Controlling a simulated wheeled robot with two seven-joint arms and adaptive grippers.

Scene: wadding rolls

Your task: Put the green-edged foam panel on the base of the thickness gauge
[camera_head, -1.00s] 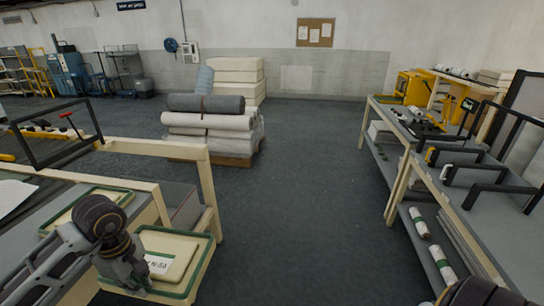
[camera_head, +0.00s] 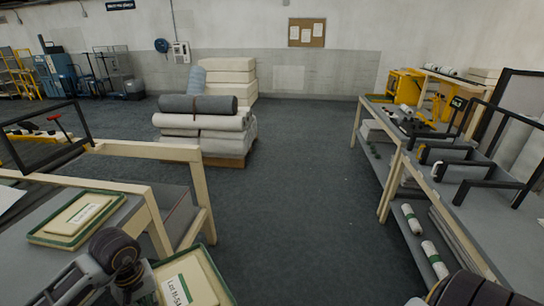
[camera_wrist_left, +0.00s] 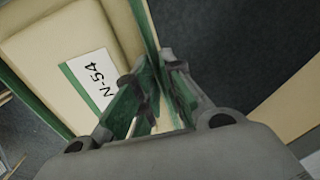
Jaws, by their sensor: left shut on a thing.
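A cream foam panel with a green edge (camera_head: 207,260) and a white lot label hangs past the near end of the left table. It fills the upper left of the left wrist view (camera_wrist_left: 85,32), with the label reading N-54. My left gripper (camera_head: 140,287) is shut on the panel's green edge, which runs between its fingers in the wrist view (camera_wrist_left: 162,82). A small dark device with a lit display (camera_head: 457,103) stands on the right bench; it may be the thickness gauge, but its base cannot be made out. My right gripper is out of view.
A similar green-edged piece (camera_head: 48,238) lies on the left table. The right bench (camera_head: 448,185) carries black handled frames, with white rolls on its lower shelf. Stacked wadding rolls (camera_head: 205,122) stand behind. The dark floor (camera_head: 310,210) between is clear.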

